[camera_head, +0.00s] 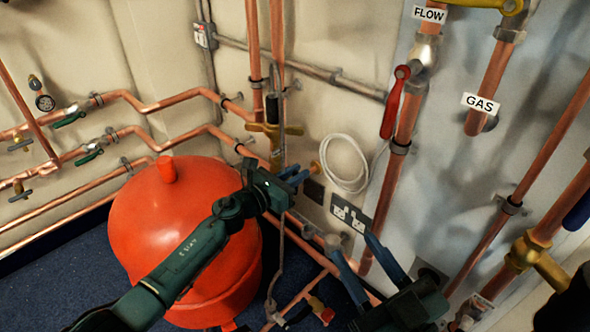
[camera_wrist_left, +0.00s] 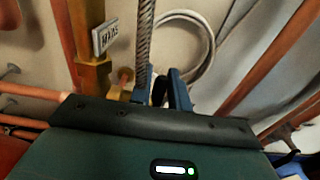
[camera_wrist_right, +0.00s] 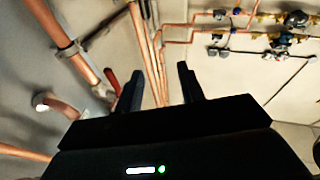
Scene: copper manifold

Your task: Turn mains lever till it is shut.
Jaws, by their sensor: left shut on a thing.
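The mains valve (camera_head: 276,130) is a brass fitting on a vertical pipe behind the red tank, with a small tag below it. In the left wrist view the MAINS tag (camera_wrist_left: 104,37) is on the brass body (camera_wrist_left: 93,75). My left gripper (camera_head: 297,177) is just below and right of the valve. It is shut on a dark piece, apparently the mains lever (camera_wrist_left: 159,91), mostly hidden between its blue fingers. A braided hose (camera_wrist_left: 145,40) runs just beyond the fingers. My right gripper (camera_head: 365,265) is open and empty, lower right; its spread fingers show in the right wrist view (camera_wrist_right: 160,88).
A red tank (camera_head: 175,220) stands under my left arm. A red lever (camera_head: 394,102) is on the FLOW pipe, and a GAS pipe (camera_head: 490,85) is to its right. A coiled white cable (camera_head: 345,165) and sockets (camera_head: 350,215) are on the wall between the grippers.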

